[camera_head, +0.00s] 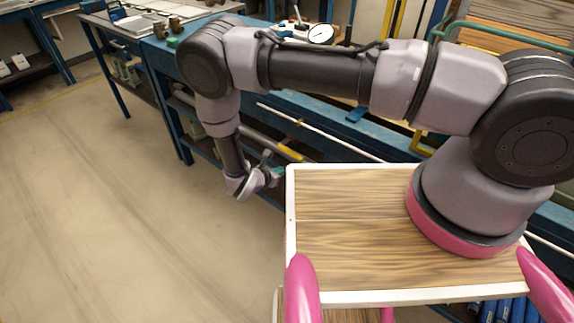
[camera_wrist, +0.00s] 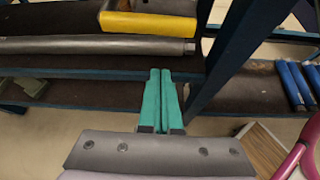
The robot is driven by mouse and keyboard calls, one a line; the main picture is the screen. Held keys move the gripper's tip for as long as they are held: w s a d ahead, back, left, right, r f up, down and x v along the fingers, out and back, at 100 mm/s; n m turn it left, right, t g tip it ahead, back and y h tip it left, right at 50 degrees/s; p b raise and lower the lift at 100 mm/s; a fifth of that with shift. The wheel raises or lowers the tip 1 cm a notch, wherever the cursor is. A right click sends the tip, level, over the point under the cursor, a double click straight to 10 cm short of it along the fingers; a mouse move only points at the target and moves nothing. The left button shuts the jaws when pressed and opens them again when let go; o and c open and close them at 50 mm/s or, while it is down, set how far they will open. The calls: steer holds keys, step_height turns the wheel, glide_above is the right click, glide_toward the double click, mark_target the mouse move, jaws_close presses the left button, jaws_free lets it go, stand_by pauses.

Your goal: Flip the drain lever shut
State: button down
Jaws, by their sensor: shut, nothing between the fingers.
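My gripper (camera_head: 276,172) is low beside the blue bench, left of my wooden-topped base. In the wrist view its two teal fingers (camera_wrist: 160,74) are shut together with nothing between them. They point toward the bench's lower shelves. I cannot clearly pick out the drain lever in either view. A small blue piece (camera_head: 356,114) lies on the bench edge in the head view, but I cannot tell whether it is the lever. My arm covers much of the bench top.
A round white gauge (camera_head: 320,34) and brass fittings (camera_head: 166,28) are on the bench. A grey pipe (camera_wrist: 100,45) and a yellow block (camera_wrist: 148,24) lie on the shelf. A dark blue bench leg (camera_wrist: 232,55) stands right of my fingers. The floor (camera_head: 110,220) at left is clear.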

steer(key=v, duration=0.6)
steer(key=w+d+f, duration=0.1)
steer(key=w+d, duration=0.4)
steer(key=w, duration=0.1)
steer(key=shift+w+d+f, duration=0.2)
steer(key=shift+w, duration=0.2)
stand_by(0.3)
steer(key=shift+d+r, duration=0.1)
steer(key=shift+r, duration=0.65)
